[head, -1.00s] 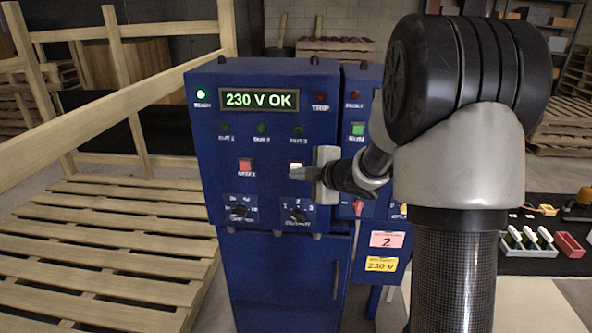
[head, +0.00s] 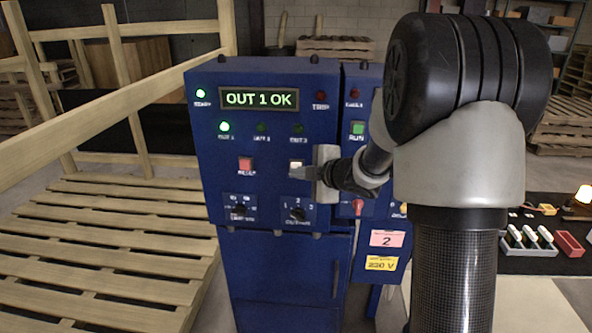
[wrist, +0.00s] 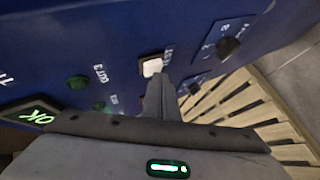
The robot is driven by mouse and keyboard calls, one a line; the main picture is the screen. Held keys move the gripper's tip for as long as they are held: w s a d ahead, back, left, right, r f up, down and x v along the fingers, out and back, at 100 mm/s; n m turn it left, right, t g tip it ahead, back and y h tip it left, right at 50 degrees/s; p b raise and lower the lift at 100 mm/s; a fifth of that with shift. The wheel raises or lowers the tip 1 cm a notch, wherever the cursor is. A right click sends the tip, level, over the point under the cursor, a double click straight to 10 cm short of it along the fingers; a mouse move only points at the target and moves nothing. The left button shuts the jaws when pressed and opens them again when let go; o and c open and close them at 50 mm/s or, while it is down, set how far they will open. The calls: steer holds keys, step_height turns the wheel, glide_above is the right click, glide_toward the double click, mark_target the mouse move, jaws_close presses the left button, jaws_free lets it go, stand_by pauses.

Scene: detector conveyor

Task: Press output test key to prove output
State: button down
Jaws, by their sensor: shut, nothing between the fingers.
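The blue control cabinet (head: 215,150) stands in front of me. Its display (head: 259,99) reads "OUT 1 OK". The white test key (head: 296,166) is lit, and it also shows in the wrist view (wrist: 152,67). My gripper (head: 296,174) is shut and empty, its fingertips at the key; in the wrist view the fingers (wrist: 162,88) reach its lower edge. Whether they touch it I cannot tell. The OUT 1 lamp (head: 224,127) glows green; the OUT 2 (head: 261,127) and OUT 3 (head: 298,129) lamps are dark. The output selector (head: 298,213) sits below the key.
A red reset key (head: 245,164) and another rotary knob (head: 239,211) are left of my gripper. A second blue panel with a green run key (head: 357,129) adjoins on the right. A wooden pallet (head: 110,250) lies left.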

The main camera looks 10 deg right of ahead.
steer(key=shift+s+a, duration=0.15)
steer(key=shift+s, duration=0.45)
steer(key=shift+s, duration=0.15)
steer(key=s, duration=0.1)
steer(key=s+a+b, duration=0.1)
steer(key=s, duration=0.2)
steer(key=shift+s+a+b, duration=0.25)
steer(key=shift+a+b, duration=0.05)
steer(key=shift+b, duration=0.1)
steer(key=s+d+r+m+g+h+p, duration=0.1)
steer(key=s+d+r+m+h+p, duration=0.15)
steer(key=s+r+m, duration=0.3)
steer(key=s+d+r+m+h+p, duration=0.2)
steer(key=s+d+r+m+h, duration=0.2)
steer(key=s+r+m, duration=0.15)
steer(key=s+a+m+g+y+p, duration=0.1)
steer(key=s+a+m+g, duration=0.1)
steer(key=s, duration=0.8)
steer(key=s+a+m+g+p, duration=0.1)
steer(key=s+a+m+g, duration=0.2)
steer(key=s, duration=0.7)
steer(key=a+m, duration=0.2)
steer(key=shift+s+m+y+p, duration=0.3)
steer(key=shift+y+p, duration=0.05)
